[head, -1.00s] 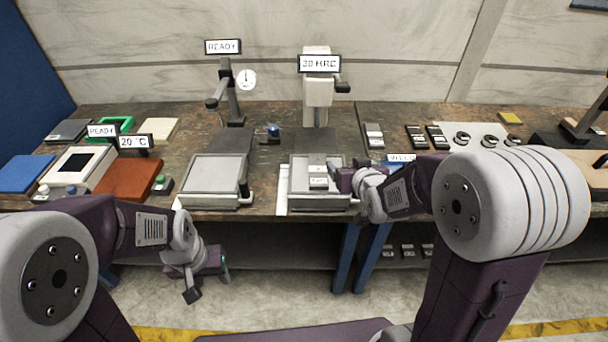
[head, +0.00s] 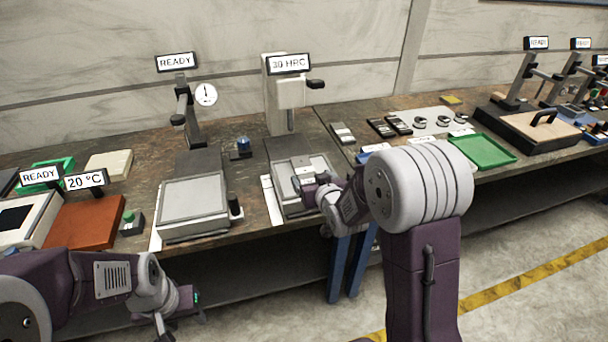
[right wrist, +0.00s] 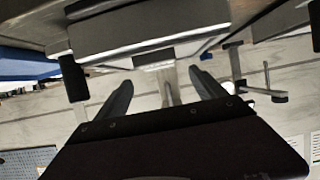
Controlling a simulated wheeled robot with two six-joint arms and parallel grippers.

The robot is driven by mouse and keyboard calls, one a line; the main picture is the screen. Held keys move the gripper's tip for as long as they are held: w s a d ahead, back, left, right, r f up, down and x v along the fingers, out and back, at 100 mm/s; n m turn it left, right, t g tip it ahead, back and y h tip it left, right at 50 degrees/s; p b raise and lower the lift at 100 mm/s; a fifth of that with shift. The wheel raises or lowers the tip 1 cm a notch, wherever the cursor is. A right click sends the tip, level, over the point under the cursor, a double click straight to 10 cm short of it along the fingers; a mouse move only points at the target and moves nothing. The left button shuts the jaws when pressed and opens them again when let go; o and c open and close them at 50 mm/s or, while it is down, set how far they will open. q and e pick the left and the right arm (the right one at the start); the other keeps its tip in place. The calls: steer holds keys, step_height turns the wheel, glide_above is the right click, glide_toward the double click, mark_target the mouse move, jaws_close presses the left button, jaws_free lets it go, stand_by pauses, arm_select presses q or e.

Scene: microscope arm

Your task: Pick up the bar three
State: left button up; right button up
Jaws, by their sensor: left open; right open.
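A small light block, possibly a bar, lies on the grey tray (head: 318,162) of the 30 HRC tester. My right gripper (head: 312,192) is at this tray, close beside the block; whether it touches is hidden. In the right wrist view the right gripper (right wrist: 163,92) is open, with nothing clearly held between its fingers. More labelled bars lie on the bench: a grey one (head: 342,132) and two dark ones (head: 380,127) (head: 399,124). I cannot read which is bar three. My left gripper (head: 172,322) is open, low in front of the bench, away from the bars.
The 30 HRC tester's head (head: 290,93) overhangs its tray. A second stand with a dial (head: 205,95) and tray (head: 193,207) is to its left. A white board with round pieces (head: 428,121), a green tray (head: 482,151) and a black-edged box (head: 535,130) are to the right.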

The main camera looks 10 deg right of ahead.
mark_target(306, 171)
steer(key=shift+w+f, duration=0.3)
steer(key=shift+w, duration=0.35)
steer(key=shift+w+d+f, duration=0.1)
steer(key=shift+w+f, duration=0.05)
steer(key=shift+w, duration=0.2)
steer(key=x, duration=0.5)
steer(key=shift+s, duration=0.15)
steer(key=c, duration=0.3)
jaws_close()
steer(key=shift+r, duration=0.25)
